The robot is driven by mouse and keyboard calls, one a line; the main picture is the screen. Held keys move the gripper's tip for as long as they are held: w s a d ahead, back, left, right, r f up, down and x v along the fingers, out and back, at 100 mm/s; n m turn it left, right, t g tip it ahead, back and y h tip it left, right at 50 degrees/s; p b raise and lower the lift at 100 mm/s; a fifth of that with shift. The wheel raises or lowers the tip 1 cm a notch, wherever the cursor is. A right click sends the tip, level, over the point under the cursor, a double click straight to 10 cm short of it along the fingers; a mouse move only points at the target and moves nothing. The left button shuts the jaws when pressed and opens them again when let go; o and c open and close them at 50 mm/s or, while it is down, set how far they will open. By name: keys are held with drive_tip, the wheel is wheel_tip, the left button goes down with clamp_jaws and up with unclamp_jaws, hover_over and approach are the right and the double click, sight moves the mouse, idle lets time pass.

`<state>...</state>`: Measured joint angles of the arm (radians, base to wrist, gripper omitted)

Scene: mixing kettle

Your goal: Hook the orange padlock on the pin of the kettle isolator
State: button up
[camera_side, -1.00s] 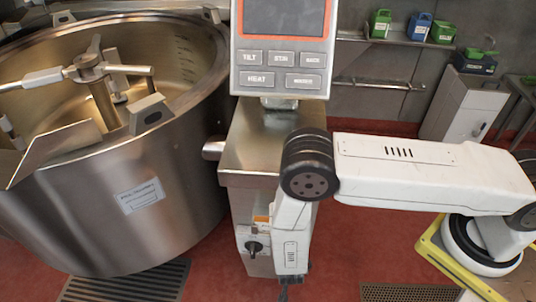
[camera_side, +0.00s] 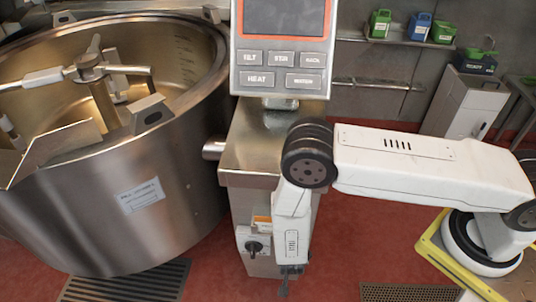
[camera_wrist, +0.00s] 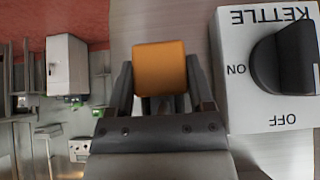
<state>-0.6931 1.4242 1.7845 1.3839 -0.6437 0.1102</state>
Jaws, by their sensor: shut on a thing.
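The orange padlock (camera_wrist: 160,68) is held between the two fingers of my gripper (camera_wrist: 161,88) in the wrist view. Its shackle cannot be made out. The grey kettle isolator (camera_wrist: 230,112) is at the right of the wrist view, apart from the padlock, with a black knob (camera_wrist: 285,58) and the words KETTLE, ON and OFF upside down. In the side view the isolator (camera_side: 242,237) is low on the steel column, just left of my gripper (camera_side: 285,284). The padlock is not distinguishable there, and I cannot make out the pin in either view.
The steel column (camera_side: 240,160) carries a control panel (camera_side: 281,50) above. The big mixing kettle (camera_side: 90,220) stands to the left. A shelf with green and blue containers (camera_side: 418,27) is on the back wall.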

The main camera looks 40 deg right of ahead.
drive_tip(key=shift+w+d, duration=0.1)
idle(0.5)
drive_tip(key=o, duration=1.3)
drive_tip(key=shift+c, duration=0.2)
drive_tip(key=shift+r, duration=0.1)
drive_tip(key=v, duration=0.7)
idle(0.4)
